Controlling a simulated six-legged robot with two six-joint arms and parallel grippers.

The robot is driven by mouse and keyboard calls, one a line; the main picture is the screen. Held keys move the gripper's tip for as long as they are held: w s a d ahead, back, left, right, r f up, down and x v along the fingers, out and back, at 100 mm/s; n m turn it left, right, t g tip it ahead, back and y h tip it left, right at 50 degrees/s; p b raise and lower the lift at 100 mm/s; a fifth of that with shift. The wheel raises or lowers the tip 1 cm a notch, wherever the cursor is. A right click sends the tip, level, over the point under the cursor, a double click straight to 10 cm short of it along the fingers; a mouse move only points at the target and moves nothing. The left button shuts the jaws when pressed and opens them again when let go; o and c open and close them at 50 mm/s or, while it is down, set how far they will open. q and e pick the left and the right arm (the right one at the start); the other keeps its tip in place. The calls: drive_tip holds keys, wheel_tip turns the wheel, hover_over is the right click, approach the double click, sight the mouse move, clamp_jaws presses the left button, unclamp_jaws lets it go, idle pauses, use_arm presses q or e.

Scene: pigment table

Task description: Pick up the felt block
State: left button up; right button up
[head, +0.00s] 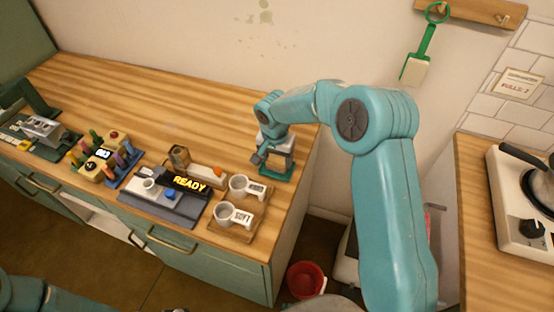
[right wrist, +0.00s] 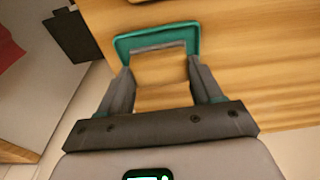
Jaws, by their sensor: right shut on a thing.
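My right gripper (head: 267,160) is at the right end of the wooden counter, low over a green tray (head: 277,174). In the right wrist view, the fingers of my right gripper (right wrist: 160,66) point down toward the same green tray (right wrist: 122,43). They are shut on a wood-toned block with a grey strip along its far edge, which looks like the felt block (right wrist: 162,98). In the head view the gripper hides the block. I cannot tell whether it touches the tray. My left gripper is out of view; only part of that arm shows at bottom left.
Left of the gripper, two white cups (head: 228,214) stand on a wooden tray (head: 246,236). A dark station with a lit READY sign (head: 190,182) is further left. The counter's right edge is close to the gripper. A red bucket (head: 306,280) stands on the floor below.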

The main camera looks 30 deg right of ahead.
sight(277, 160)
wheel_tip(277, 160, up, 20)
drive_tip(key=b, duration=0.1)
drive_tip(key=shift+f, duration=0.25)
